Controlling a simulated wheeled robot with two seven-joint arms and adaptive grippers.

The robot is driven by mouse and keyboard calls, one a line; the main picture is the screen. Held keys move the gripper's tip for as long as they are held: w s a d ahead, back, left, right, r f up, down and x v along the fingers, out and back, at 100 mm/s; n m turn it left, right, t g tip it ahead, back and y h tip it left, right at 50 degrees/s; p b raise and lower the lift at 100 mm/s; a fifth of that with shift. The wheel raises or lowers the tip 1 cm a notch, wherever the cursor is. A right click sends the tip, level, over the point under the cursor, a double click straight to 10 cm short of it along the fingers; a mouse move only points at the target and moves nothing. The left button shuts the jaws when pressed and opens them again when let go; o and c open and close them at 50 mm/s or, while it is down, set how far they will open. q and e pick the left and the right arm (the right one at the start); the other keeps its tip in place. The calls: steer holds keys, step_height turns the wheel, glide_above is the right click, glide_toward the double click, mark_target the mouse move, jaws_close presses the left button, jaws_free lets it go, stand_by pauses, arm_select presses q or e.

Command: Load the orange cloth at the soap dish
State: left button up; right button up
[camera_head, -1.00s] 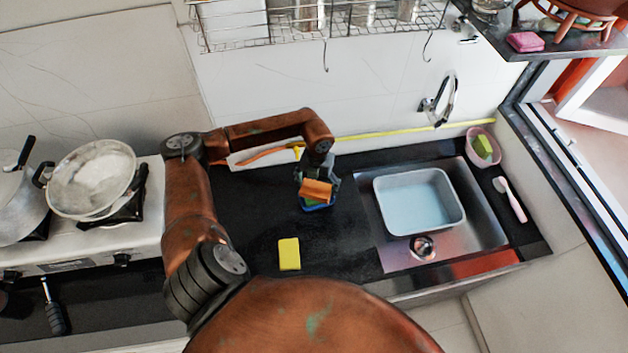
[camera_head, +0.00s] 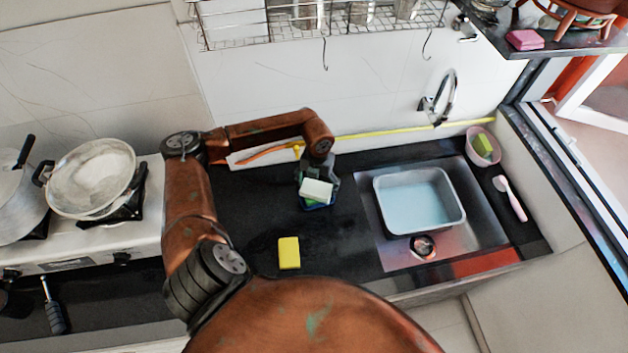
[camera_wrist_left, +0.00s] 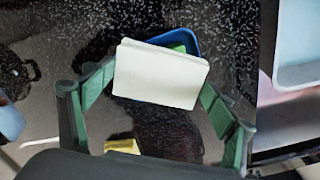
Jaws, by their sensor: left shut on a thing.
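My left gripper (camera_head: 318,184) is shut on a pale, folded, cloth-like thing (camera_head: 317,189). It looks white, not orange. In the left wrist view the white folded thing (camera_wrist_left: 160,75) lies between the two fingers (camera_wrist_left: 158,100). A blue dish (camera_wrist_left: 190,38) with something green inside is below and partly hidden by it. In the head view only the blue rim (camera_head: 318,207) shows under the gripper. I cannot tell whether the white thing touches the dish. I see no orange cloth now. My right gripper is not in view.
A yellow sponge (camera_head: 289,253) lies on the black counter (camera_head: 250,215). To the right are a sink with a pale basin (camera_head: 420,203), a faucet, a pink bowl (camera_head: 474,157) with a green sponge, and a pink brush (camera_head: 511,200). A stove with pots is on the left.

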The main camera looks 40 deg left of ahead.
mark_target(317, 188)
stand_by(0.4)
arm_select(q)
steer(key=shift+a+r+p, duration=0.15)
steer(key=shift+r+p, duration=0.65)
steer(key=shift+r, duration=0.35)
steer(key=shift+r+p, duration=0.75)
steer(key=shift+r, duration=0.55)
steer(key=shift+r+p, duration=0.5)
steer(key=shift+r, duration=0.5)
